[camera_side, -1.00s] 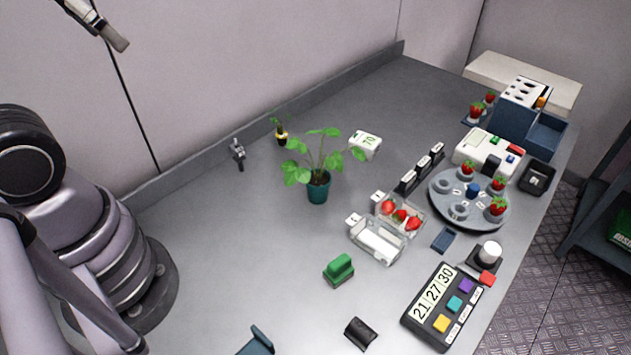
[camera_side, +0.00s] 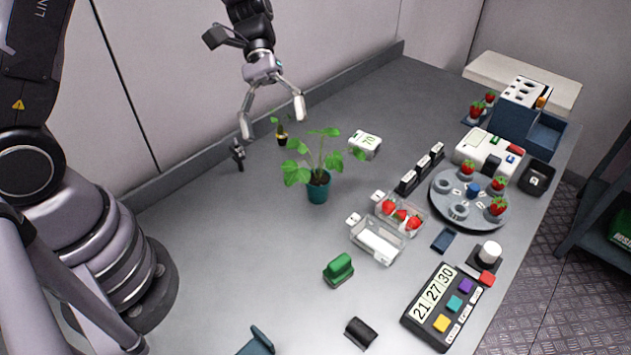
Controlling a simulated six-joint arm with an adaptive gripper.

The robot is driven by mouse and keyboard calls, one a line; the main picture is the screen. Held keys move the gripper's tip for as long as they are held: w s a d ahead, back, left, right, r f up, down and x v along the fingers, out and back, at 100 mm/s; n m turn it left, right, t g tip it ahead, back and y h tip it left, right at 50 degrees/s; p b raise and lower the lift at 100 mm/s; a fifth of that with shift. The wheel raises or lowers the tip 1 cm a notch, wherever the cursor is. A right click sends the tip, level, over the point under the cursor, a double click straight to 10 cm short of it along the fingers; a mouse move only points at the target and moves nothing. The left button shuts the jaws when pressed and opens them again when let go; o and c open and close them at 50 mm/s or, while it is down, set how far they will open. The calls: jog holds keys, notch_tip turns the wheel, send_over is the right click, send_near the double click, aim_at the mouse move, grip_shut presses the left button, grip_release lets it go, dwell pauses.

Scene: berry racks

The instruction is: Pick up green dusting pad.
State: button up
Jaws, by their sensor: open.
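The green dusting pad (camera_side: 339,269) is a small green block with a rounded grip on top. It sits on the grey table, below the potted plant in the picture. My gripper (camera_side: 272,121) is open and empty, its two fingers spread and pointing down. It is in the air up and to the left of the plant in the picture, well apart from the pad. Nothing hides the pad.
A leafy plant in a teal pot (camera_side: 317,189) stands between my gripper and the pad in the picture. Clear boxes (camera_side: 379,242) with strawberries in one, a keypad (camera_side: 442,306), a round grey rack (camera_side: 470,200) and a black holder (camera_side: 361,332) are nearby. The table left of the pad is clear.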

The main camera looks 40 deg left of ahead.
jog(key=w+d+f+n+h, duration=0.2)
jog(key=f, duration=0.4)
jog(key=w+d+f+n+h, duration=0.1)
jog(key=d+f+n+h, duration=0.15)
jog(key=f, duration=0.25)
jog(key=n+t+h, duration=0.3)
jog(key=n+h, duration=0.1)
jog(key=n, duration=0.2)
send_near(335, 259)
jog(key=d, duration=0.3)
jog(key=shift+w+d+r, duration=0.2)
jog(key=shift+d, duration=0.05)
jog(key=shift+d+f, duration=0.2)
jog(key=shift+d, duration=0.05)
jog(key=d, duration=0.2)
jog(key=s+d, duration=0.1)
jog(key=d, duration=0.3)
jog(key=shift+s+d+f, duration=0.25)
jog(key=shift+s+d, duration=0.05)
jog(key=shift+d, duration=0.1)
jog(key=shift+c, duration=0.2)
jog(key=c, duration=1.2)
